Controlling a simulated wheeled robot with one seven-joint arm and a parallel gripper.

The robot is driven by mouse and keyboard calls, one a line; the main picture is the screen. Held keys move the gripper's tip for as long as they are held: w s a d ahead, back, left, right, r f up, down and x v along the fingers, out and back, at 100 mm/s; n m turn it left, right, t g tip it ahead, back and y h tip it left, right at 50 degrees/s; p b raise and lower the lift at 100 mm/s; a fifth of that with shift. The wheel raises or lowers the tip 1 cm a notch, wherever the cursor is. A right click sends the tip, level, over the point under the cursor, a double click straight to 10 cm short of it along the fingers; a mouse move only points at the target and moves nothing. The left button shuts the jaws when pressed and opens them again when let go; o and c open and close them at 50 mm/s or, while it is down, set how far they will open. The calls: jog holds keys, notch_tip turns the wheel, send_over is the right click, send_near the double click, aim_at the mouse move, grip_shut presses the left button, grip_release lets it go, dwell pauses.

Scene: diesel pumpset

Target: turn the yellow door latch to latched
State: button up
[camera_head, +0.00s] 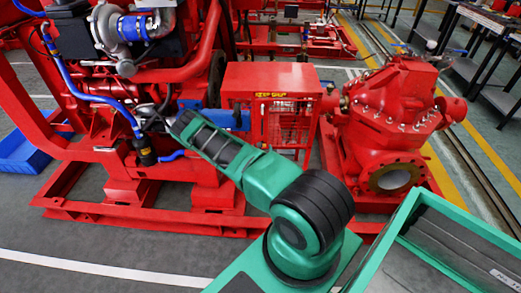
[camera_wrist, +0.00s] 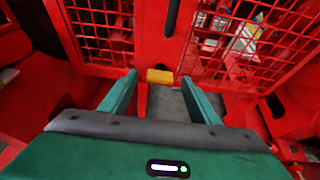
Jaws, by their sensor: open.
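The yellow latch (camera_wrist: 160,76) is a small bar lying roughly level in the wrist view, at the lower end of the red strip between two mesh panels. My gripper (camera_wrist: 159,80) is open, with one green finger on each side of the latch in the picture. A gap shows between the latch and each finger; I cannot tell the depth between them. The red mesh cage (camera_head: 230,85) stands in the middle of the head view, with a yellow label on its upper front. The latch and my gripper cannot be made out in the head view.
A dark upright slot (camera_wrist: 172,18) is above the latch. The red pump (camera_head: 390,115) stands right of the cage. The red engine frame with blue hoses (camera_head: 75,90) stands to its left. Grey floor (camera_head: 90,235) is open in front at the lower left.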

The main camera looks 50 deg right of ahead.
jog(key=shift+w+d+f, duration=0.2)
jog(key=shift+w+d, duration=0.1)
jog(key=shift+w, duration=0.1)
jog(key=c, duration=1.1)
jog(key=shift+o, duration=0.2)
